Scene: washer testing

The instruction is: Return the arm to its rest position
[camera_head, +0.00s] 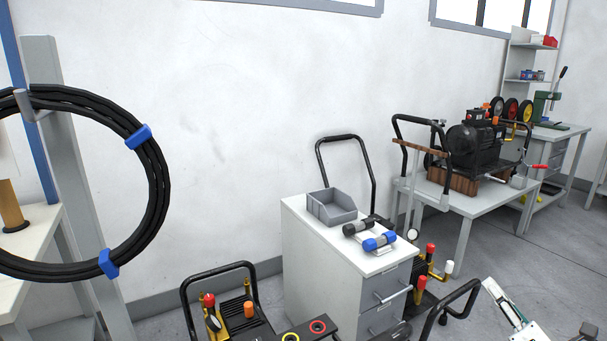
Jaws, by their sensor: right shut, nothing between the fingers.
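My right gripper (497,296) is low at the right of the head view, in front of the grey floor. Its pale fingers are shut and hold nothing, and they point up and to the left. Part of my right arm is cut off by the bottom edge of the picture. The gripper appears apart from the white drawer cabinet (320,262) to its left. My left gripper is not in view.
A grey bin (331,207), a black cylinder (358,228) and a blue cylinder (380,242) are on the cabinet. Black-handled machines (248,310) stand around it. A coiled black hose (158,190) hangs left. An engine (468,148) sits on a table behind. Grey floor shows at right.

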